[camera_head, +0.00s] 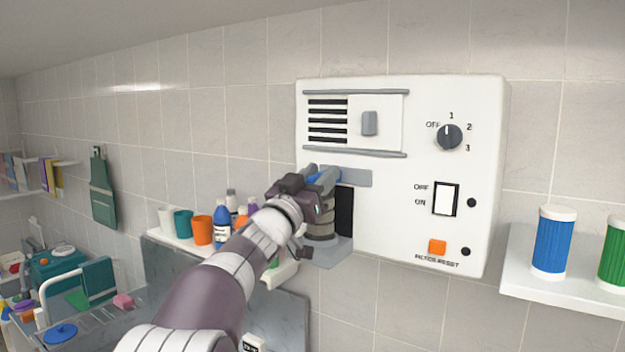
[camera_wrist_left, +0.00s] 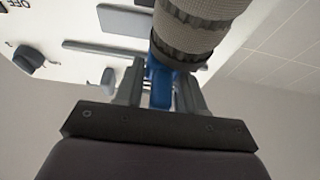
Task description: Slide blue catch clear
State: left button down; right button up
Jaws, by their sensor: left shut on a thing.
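The blue catch (camera_head: 314,179) is on the white wall unit (camera_head: 390,225), just left of a grey plate (camera_head: 356,178). My left gripper (camera_head: 326,178) is shut on it and hides part of it. In the left wrist view the blue catch (camera_wrist_left: 158,85) sits between the two grey fingers of my left gripper (camera_wrist_left: 160,88). A ribbed grey-brown cylinder (camera_head: 320,227) stands upright beneath the gripper, on a grey ledge (camera_head: 331,252) of the unit. The cylinder also shows close beyond the catch in the left wrist view (camera_wrist_left: 195,30). My right gripper is not in view.
The unit's face has a slatted vent with a grey-handled cover (camera_head: 369,122), a knob (camera_head: 449,137), a rocker switch (camera_head: 446,199) and an orange button (camera_head: 437,246). A right shelf (camera_head: 560,290) holds blue and green cylinders. Cups and bottles stand on a left shelf (camera_head: 170,241).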

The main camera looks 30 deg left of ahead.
pick_arm(q)
jog(key=d+b, duration=0.2)
jog(key=d, duration=0.3)
jog(key=shift+s, duration=0.2)
jog(key=c, duration=1)
grip_release()
jog(key=shift+d, duration=0.1)
jog(key=shift+c, duration=0.2)
jog(key=shift+s+d, duration=0.1)
jog(key=shift+s, duration=0.05)
jog(key=b+v, duration=0.5)
jog(key=v, duration=0.7)
jog(key=shift+s+b, duration=0.25)
jog(key=shift+b, duration=0.05)
